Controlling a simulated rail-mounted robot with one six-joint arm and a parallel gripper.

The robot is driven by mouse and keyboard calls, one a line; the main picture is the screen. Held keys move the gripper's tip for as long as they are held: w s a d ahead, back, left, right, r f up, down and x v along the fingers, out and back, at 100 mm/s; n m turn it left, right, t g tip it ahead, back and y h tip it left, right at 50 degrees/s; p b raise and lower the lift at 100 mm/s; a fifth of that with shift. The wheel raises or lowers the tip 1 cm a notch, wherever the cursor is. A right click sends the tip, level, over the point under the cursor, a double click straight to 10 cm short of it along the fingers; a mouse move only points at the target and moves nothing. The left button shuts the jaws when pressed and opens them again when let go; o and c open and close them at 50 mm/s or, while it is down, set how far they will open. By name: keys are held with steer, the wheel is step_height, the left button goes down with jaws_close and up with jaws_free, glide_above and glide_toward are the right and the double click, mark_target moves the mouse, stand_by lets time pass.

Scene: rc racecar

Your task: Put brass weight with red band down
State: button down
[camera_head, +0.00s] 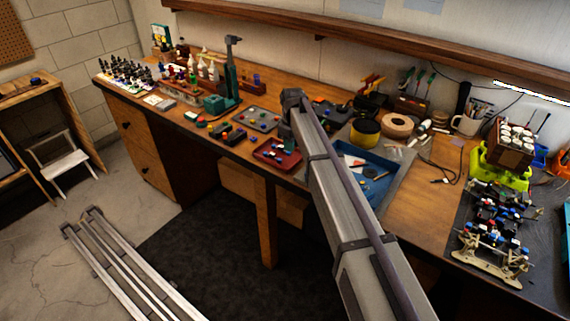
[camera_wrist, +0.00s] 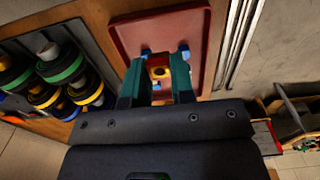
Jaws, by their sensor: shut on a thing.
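Whether the piece touches the tray cannot be told. In the head view the red tray (camera_head: 264,158) lies near the bench's front edge, just left of my arm. The arm hides the gripper and the weight there.
In the wrist view, dark cylinders with green and yellow bands (camera_wrist: 62,70) stand in a tray on the left. In the head view, a grey tray (camera_head: 262,118) lies behind the red one, a green stand (camera_head: 222,100) is to the left, and a blue tray (camera_head: 376,190) is right of my arm.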

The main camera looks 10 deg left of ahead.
mark_target(291, 161)
step_height(291, 161, down, 6)
steer(key=b, duration=0.4)
steer(key=shift+r, duration=0.3)
steer(key=shift+f, duration=0.25)
steer(key=c, duration=1)
jaws_free()
step_height(291, 161, up, 12)
steer(key=p, duration=1.2)
steer(key=shift+r, duration=0.25)
